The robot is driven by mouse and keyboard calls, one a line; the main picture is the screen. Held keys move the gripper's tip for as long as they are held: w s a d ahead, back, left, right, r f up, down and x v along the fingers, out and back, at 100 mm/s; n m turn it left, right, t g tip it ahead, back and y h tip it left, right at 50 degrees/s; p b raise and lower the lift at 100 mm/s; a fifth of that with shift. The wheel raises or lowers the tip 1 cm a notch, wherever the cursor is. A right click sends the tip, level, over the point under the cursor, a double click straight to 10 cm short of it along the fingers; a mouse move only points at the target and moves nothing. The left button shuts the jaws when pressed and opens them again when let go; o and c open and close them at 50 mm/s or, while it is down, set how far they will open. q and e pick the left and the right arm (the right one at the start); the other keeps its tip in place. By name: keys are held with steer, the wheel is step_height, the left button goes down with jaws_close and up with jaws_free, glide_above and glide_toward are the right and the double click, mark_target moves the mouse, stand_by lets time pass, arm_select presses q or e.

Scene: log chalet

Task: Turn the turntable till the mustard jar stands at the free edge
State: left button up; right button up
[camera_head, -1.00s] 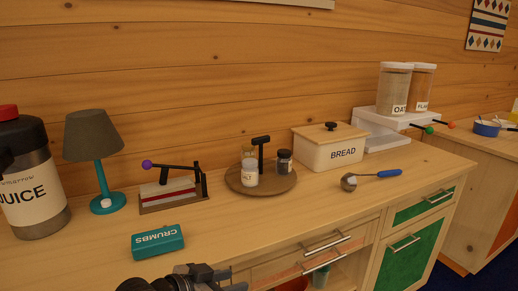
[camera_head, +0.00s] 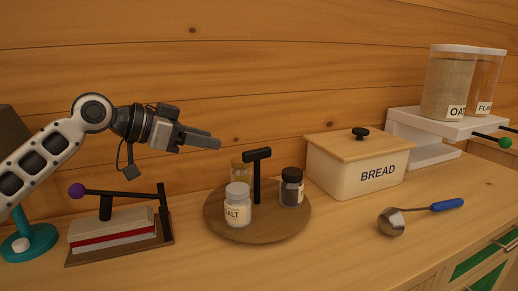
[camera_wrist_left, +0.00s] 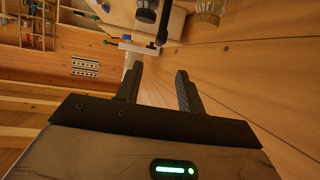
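The round brown turntable (camera_head: 278,226) stands on the counter with a black T-shaped handle (camera_head: 257,172) rising from it. A dark jar (camera_head: 291,188) stands at the right. My left gripper (camera_head: 217,143) is above and left of the handle, apart from it. The left wrist view shows its fingers (camera_wrist_left: 158,74) spread and empty. My right gripper is out of view.
A bread box (camera_head: 345,182) stands right of the turntable, with a blue-handled scoop (camera_head: 393,222) in front. A press-like device with a purple knob (camera_head: 110,235) and a teal lamp base (camera_head: 30,243) are at the left. The counter before the turntable is clear.

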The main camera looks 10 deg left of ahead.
mark_target(256, 150)
arm_select(q)
steer(key=x, duration=1.3)
steer(key=shift+w+d+f+p, duration=0.1)
steer(key=shift+w+d+p, duration=0.05)
steer(key=shift+d+p, duration=0.15)
steer(key=shift+c, duration=0.4)
jaws_close()
